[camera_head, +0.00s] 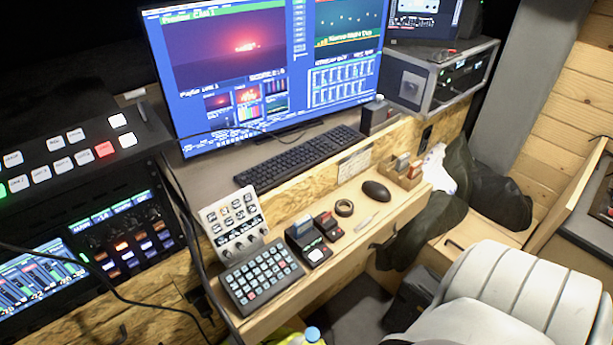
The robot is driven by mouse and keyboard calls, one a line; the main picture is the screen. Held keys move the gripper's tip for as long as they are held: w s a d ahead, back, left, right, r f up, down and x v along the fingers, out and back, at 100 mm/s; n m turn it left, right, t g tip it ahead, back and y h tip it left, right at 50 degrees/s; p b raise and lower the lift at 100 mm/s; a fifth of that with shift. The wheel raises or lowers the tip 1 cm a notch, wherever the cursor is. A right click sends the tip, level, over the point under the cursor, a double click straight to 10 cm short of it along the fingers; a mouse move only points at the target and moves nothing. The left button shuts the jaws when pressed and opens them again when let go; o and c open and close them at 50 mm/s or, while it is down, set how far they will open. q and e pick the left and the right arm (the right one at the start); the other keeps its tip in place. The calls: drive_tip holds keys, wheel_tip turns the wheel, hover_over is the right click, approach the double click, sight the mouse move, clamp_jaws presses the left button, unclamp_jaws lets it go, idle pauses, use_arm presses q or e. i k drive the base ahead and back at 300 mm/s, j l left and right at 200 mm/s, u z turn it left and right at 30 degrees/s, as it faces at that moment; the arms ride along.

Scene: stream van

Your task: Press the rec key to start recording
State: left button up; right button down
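No key can be read as the rec key, since the labels are too small. A switcher panel (75,150) at the upper left has rows of white keys, one lit red key (103,150) and a green one at its left edge. On the wooden desk ledge, a dark keypad (262,280) has several pale keys. A white control panel (237,224) with keys and knobs stands behind it. A small black box with a pale button (317,254) sits to the keypad's right. Neither of my grippers is in view.
A large monitor (260,65) and black keyboard (300,157) stand behind the ledge. A mouse (376,191) and tape roll (344,208) lie on it. A pale seat (515,290) fills the lower right. Dark cables hang at left. A blue-capped bottle (313,335) shows at the bottom edge.

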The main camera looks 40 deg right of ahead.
sight(52, 144)
drive_tip(key=k+j+u, duration=0.1)
drive_tip(key=j, duration=0.25)
drive_tip(key=k+j+u, duration=0.1)
drive_tip(key=j, duration=0.25)
drive_tip(key=k+j+u, duration=0.1)
drive_tip(key=j, duration=0.25)
drive_tip(key=k+j+u, duration=0.1)
drive_tip(key=j, duration=0.25)
drive_tip(key=k+j+u, duration=0.1)
drive_tip(key=j, duration=0.3)
drive_tip(key=k, duration=0.1)
